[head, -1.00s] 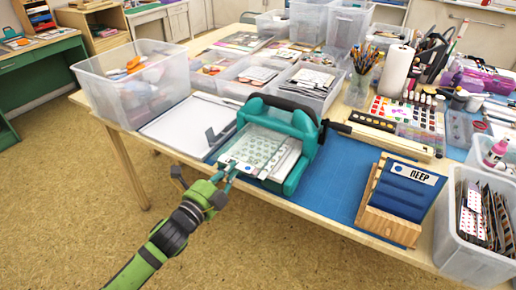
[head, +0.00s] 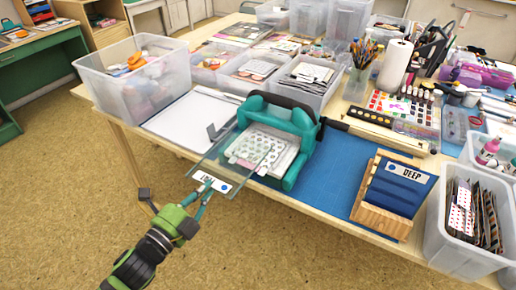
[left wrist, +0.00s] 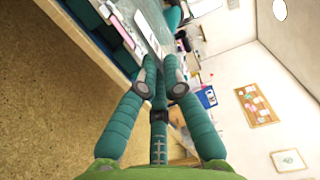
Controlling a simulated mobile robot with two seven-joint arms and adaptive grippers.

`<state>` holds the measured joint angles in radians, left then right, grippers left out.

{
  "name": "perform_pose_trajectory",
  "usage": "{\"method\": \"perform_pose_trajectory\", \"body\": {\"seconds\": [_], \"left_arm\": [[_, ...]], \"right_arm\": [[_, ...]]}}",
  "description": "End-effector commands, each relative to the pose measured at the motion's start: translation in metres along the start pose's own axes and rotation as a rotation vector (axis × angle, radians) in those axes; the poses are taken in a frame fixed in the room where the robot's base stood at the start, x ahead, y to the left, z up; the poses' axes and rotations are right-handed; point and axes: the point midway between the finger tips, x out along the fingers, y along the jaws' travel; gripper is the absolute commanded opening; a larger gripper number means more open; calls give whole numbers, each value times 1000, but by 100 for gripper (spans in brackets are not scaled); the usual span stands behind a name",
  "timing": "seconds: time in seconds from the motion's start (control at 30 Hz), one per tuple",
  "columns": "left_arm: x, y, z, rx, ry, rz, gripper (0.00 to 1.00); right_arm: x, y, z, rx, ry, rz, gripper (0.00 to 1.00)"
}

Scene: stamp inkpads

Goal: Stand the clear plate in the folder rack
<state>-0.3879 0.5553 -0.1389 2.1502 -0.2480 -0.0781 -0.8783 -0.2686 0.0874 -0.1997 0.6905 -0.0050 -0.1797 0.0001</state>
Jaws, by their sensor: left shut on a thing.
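The clear plate (head: 214,165) is a see-through sheet with a white label at its front edge. It lies nearly flat and juts out over the table's front edge, its far part still over the teal press's bed. My left gripper (head: 207,188) is shut on its front edge by the label; its fingers also show in the left wrist view (left wrist: 161,82). The folder rack (head: 381,218) is wooden and stands at the right on the blue mat, holding a dark blue plate (head: 397,190) labelled DEEP. My right gripper is not in view.
The teal press (head: 302,122) holds patterned sheets (head: 262,147) on its bed. A bare stretch of blue mat (head: 335,178) lies between press and rack. A clear bin of cards (head: 458,250) stands right of the rack, a large bin (head: 140,100) at the left.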

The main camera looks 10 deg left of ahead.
Motion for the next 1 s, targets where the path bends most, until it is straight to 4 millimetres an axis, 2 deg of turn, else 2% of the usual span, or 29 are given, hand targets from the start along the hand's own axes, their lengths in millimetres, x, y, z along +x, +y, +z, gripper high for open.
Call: {"method": "perform_pose_trajectory", "body": {"seconds": [0.3, 0.5, 1.0], "left_arm": [[-45, -8, 0, -1, 0, 2, 0], [-68, -11, 0, -2, 0, 0, 0], [-72, -11, 0, 0, 1, -2, 0]], "right_arm": [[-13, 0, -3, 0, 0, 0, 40], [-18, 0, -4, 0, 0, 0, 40], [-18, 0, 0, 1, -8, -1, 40]]}}
